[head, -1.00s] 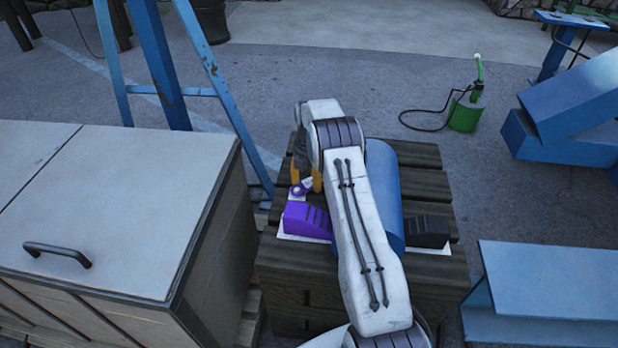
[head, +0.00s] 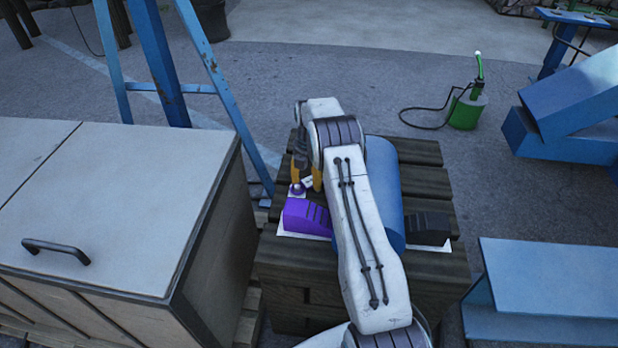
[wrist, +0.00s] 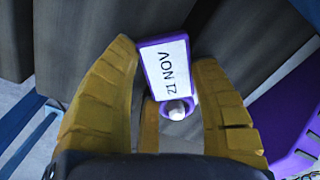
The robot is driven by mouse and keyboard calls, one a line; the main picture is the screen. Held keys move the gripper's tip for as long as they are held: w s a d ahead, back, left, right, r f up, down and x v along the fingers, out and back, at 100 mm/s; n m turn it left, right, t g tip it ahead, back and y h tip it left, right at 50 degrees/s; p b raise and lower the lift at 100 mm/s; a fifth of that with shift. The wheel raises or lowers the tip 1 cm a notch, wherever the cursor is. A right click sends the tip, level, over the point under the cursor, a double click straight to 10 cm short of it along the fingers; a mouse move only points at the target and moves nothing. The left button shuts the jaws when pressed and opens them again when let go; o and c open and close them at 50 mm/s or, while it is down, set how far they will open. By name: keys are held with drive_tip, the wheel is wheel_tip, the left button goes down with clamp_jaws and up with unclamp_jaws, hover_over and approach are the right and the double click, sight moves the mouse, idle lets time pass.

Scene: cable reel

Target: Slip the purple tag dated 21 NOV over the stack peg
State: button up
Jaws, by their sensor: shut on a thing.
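The purple-rimmed tag (wrist: 163,66) has a white label reading 21 NOV, which appears turned over in the wrist view. It lies between the yellow fingers of my gripper (head: 306,180), which is shut on it. In the wrist view a pale rounded knob (wrist: 177,110) shows at the tag's lower end, with purple around it. I cannot tell whether this is the tip of the stack peg standing in the tag's hole. In the head view the tag (head: 308,183) is small, just behind the purple wedge block.
A purple wedge block (head: 305,216) and a black one (head: 430,227) flank a blue cylinder (head: 385,185) on a dark wooden pallet stack (head: 425,180). A lidded box (head: 110,210) stands at left, a blue stand (head: 218,80) behind, a blue beam (head: 550,290) at right.

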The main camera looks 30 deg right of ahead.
drive_tip(key=shift+f, duration=0.15)
drive_tip(key=o, duration=1.2)
